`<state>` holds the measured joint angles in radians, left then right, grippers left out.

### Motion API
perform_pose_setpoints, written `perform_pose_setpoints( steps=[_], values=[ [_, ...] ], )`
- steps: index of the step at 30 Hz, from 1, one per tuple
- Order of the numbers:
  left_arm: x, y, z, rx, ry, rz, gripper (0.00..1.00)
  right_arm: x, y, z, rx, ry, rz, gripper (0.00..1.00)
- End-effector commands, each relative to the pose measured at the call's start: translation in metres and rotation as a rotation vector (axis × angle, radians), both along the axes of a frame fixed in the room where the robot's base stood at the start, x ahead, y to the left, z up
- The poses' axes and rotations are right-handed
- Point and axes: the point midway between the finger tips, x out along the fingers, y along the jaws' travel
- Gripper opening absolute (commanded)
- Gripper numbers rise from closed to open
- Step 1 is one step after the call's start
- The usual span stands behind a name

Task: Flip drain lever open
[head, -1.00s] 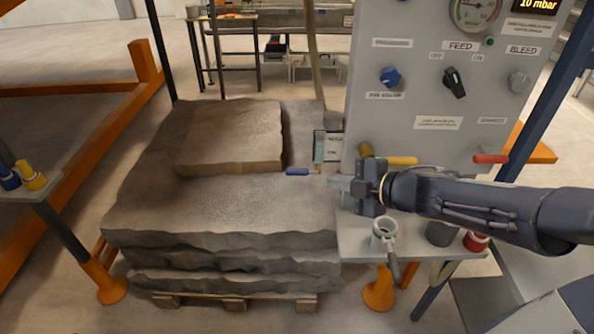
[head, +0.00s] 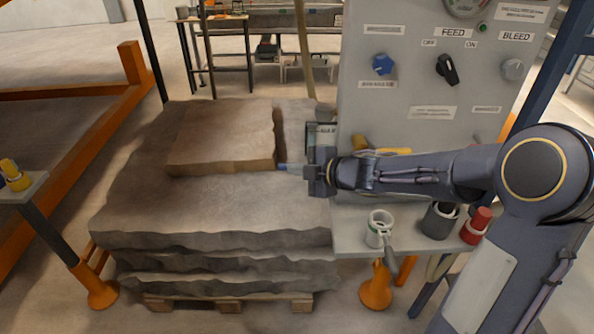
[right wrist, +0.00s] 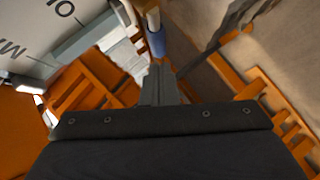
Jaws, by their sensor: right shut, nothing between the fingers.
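A lever with a blue handle (head: 283,167) sticks out to the left from beside a small labelled box (head: 321,136) at the left edge of the grey panel. I take it as the drain lever; its label is not clearly legible. My right gripper (head: 296,169) is shut and empty, its fingertips at the handle and hiding part of it. In the right wrist view the closed fingers (right wrist: 158,84) point at the blue handle (right wrist: 156,46), just beyond the tips. I cannot tell whether they touch. My left gripper is not in view.
A rock slab (head: 226,140) lies on the layered rock bed (head: 200,205) left of the lever. The grey panel (head: 425,85) with knobs stands behind my right arm.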

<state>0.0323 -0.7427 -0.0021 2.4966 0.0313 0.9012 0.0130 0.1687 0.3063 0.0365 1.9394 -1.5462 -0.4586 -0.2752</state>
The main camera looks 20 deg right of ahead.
Motion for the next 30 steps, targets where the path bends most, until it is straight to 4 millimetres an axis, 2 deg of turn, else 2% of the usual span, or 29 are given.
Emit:
perform_pose_setpoints(
  steps=[6, 17, 30],
  values=[
    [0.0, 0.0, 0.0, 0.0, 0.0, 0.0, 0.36, 0.01, -0.003, -0.007, 0.001, 0.0, 0.001, 0.0],
    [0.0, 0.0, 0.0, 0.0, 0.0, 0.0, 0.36, 0.011, -0.003, -0.007, -0.001, 0.0, 0.001, 0.0],
    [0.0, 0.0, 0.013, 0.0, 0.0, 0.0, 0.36, 0.011, -0.002, -0.009, -0.065, 0.019, 0.001, 0.0]
  ],
)
